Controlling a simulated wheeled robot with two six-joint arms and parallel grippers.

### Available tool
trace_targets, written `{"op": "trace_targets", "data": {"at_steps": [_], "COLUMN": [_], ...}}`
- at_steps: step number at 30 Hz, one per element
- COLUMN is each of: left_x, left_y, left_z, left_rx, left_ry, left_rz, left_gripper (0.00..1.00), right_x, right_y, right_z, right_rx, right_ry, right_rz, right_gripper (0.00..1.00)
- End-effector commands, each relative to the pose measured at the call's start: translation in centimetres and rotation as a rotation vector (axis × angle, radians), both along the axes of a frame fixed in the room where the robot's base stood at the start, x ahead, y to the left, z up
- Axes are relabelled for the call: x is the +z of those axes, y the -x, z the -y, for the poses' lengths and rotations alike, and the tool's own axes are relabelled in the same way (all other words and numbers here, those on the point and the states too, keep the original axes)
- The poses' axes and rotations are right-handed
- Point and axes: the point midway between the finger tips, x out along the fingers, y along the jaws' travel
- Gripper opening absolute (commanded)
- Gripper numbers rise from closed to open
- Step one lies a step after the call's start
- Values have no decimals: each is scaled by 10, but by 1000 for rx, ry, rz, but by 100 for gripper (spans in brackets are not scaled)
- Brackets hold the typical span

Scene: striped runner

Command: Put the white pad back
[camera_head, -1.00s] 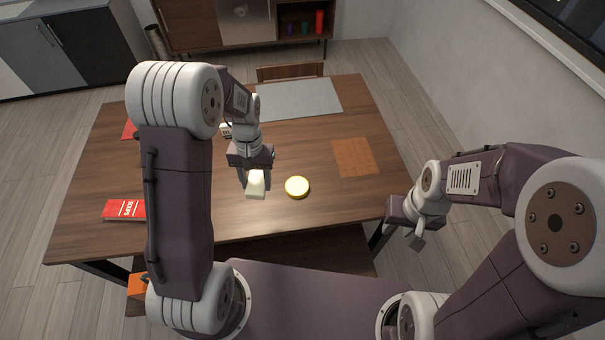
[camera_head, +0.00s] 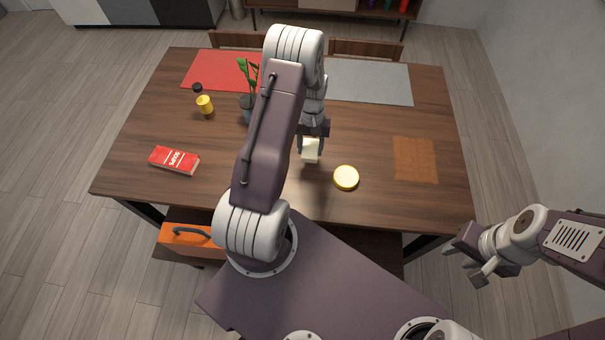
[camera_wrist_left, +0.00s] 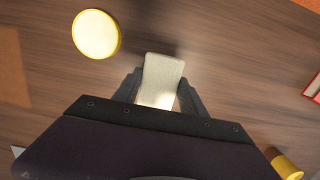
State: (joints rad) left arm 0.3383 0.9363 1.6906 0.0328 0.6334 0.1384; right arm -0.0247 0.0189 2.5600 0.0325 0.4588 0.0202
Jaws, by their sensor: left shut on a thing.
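The white pad (camera_head: 311,151) is a small pale block held in my left gripper (camera_head: 311,143) above the table (camera_head: 200,130). It also shows between the two fingers in the left wrist view (camera_wrist_left: 161,80). The fingers touch both its sides. A round yellow-rimmed pale disc (camera_head: 346,178) lies on the table to the right of the pad. My right gripper (camera_head: 466,266) is beyond the table's right front corner, apart from everything, with its fingers spread and nothing between them.
A red book (camera_head: 174,160) lies at the left. A yellow jar (camera_head: 205,105) and a potted plant (camera_head: 248,106) stand further back. A red mat (camera_head: 212,72), a grey mat (camera_head: 375,83) and a brown mat (camera_head: 415,160) lie flat. An orange toolbox (camera_head: 190,238) is below the front edge.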

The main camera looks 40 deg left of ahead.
Motion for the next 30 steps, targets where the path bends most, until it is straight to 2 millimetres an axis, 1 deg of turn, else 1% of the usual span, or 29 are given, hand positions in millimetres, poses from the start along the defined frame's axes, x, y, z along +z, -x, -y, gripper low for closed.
{"op": "trace_targets", "data": {"at_steps": [1,3,6,9,14,18,21,30], "left_x": [-5,-16,-29,-36,-41,-66,-77,-80], "left_y": [16,34,52,61,63,64,63,62], "left_z": [3,6,9,10,11,11,11,10], "left_rx": [2,1,2,0,0,0,-1,-1], "left_ry": [2,2,2,0,0,1,0,-1], "left_rz": [-7,-7,-4,-1,1,-2,0,2], "left_gripper": [17,17,17,17,17,17,17,17], "right_x": [7,11,14,15,15,18,19,16], "right_y": [0,0,0,0,0,0,0,0], "right_z": [0,0,0,0,0,0,0,0], "right_rx": [0,0,0,0,0,0,0,0], "right_ry": [0,0,0,0,0,0,0,0], "right_rz": [0,0,0,0,0,0,0,0], "right_gripper": [36,36,36,36,36,36,36,36]}}
